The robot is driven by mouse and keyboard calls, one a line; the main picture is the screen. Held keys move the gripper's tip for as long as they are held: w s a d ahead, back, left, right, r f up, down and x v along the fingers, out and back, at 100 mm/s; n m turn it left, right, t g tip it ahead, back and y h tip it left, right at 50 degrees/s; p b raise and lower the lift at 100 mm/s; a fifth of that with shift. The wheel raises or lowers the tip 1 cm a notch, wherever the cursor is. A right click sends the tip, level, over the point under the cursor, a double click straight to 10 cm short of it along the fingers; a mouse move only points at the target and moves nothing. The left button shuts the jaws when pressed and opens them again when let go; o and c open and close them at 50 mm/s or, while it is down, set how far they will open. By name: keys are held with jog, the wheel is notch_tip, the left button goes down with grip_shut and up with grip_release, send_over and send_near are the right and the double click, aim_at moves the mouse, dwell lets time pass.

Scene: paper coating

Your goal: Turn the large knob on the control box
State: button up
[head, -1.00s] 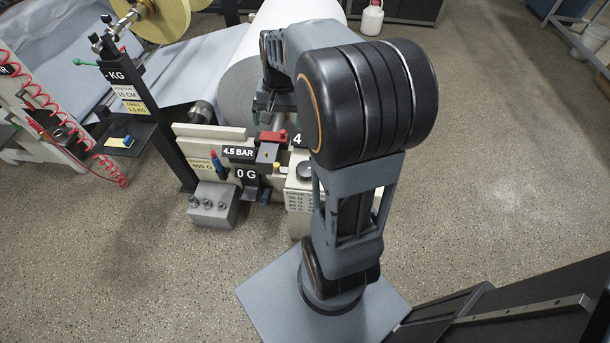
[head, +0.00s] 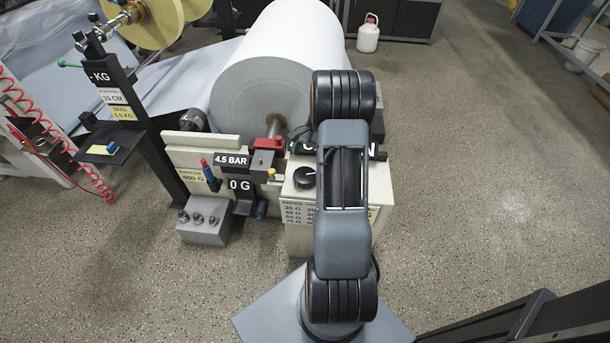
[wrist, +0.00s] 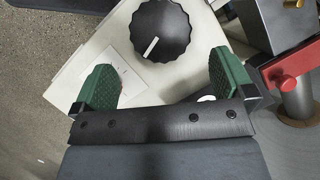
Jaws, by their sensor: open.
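The large black knob (head: 305,177) with a white pointer line sits on top of the cream control box (head: 297,214), left of my arm in the head view. In the wrist view the fluted knob (wrist: 160,30) is near the top middle, its white line pointing down-left. My gripper (wrist: 162,80) has two green pads spread wide apart with nothing between them. The knob lies beyond the fingertips, roughly centred between them, with no visible contact. In the head view my arm hides the gripper and part of the box.
A large paper roll (head: 262,85) stands behind the box. A red clamp (head: 268,143) and a dark block are close to the knob; the red part (wrist: 288,82) is at the right in the wrist view. A grey unit with small knobs (head: 205,222) is at left.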

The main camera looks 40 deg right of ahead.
aim_at(305, 175)
jog(key=b+x, duration=0.1)
jog(key=x, duration=0.6)
jog(key=shift+c, duration=0.2)
jog(key=c, duration=0.7)
jog(key=shift+r, duration=0.1)
jog(key=m+p, duration=0.1)
jog(key=m, duration=0.1)
jog(key=m+t+p, duration=0.1)
jog(key=m, duration=0.1)
jog(key=shift+s+d+r+t, duration=0.1)
jog(key=shift+t, duration=0.2)
jog(key=shift+c, duration=0.2)
jog(key=m+t+p, duration=0.1)
jog(key=m, duration=0.1)
jog(key=m+t+p, duration=0.1)
jog(key=m, duration=0.2)
jog(key=shift+h, duration=0.3)
jog(key=shift+m, duration=0.4)
